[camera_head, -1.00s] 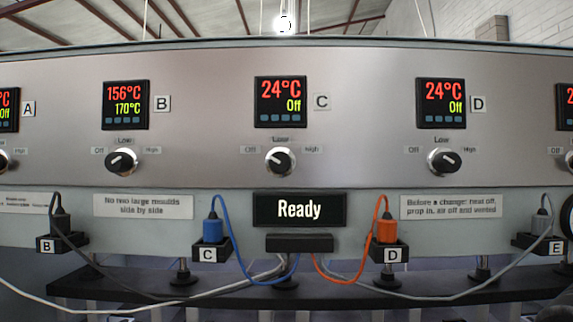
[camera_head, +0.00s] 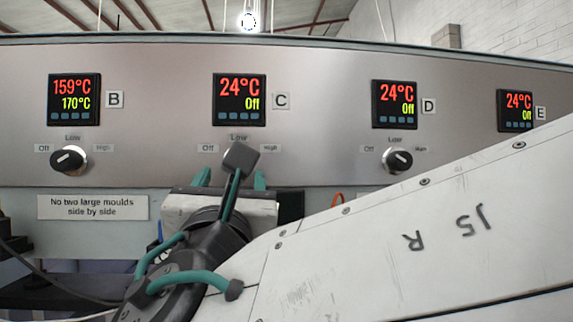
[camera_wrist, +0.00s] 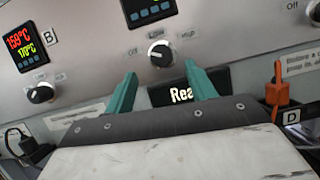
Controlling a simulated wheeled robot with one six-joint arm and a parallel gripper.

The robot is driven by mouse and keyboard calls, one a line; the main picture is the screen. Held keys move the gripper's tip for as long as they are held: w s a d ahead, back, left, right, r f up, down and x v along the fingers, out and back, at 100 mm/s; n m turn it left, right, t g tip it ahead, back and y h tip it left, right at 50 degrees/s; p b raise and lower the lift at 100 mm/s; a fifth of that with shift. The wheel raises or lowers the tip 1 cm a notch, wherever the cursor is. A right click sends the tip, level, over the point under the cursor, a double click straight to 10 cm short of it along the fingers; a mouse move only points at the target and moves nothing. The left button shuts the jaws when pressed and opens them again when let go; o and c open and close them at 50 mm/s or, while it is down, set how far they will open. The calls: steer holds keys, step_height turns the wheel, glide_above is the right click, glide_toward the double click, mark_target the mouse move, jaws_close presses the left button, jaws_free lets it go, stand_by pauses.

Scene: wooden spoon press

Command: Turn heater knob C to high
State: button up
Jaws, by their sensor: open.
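Heater knob C (camera_wrist: 160,53) is a round black knob with a pale ring. In the wrist view it sits just above and beyond the gap between the fingertips, apart from them. Off and High labels flank it, but I cannot tell its exact setting. In the head view my arm hides it. Display C (camera_head: 239,99) reads 24°C and Off. My gripper (camera_wrist: 160,70) has two teal fingers, spread open and empty, pointing at the panel below the knob. Its fingers also show in the head view (camera_head: 231,178).
Knob B (camera_head: 68,160) and knob D (camera_head: 397,160) stand either side. An orange plug (camera_wrist: 277,94) stands at D, right of the gripper. Cables hang at lower left.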

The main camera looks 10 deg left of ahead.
steer(key=x, duration=0.7)
steer(key=shift+w, duration=0.15)
steer(key=shift+f, duration=0.1)
steer(key=c, duration=1)
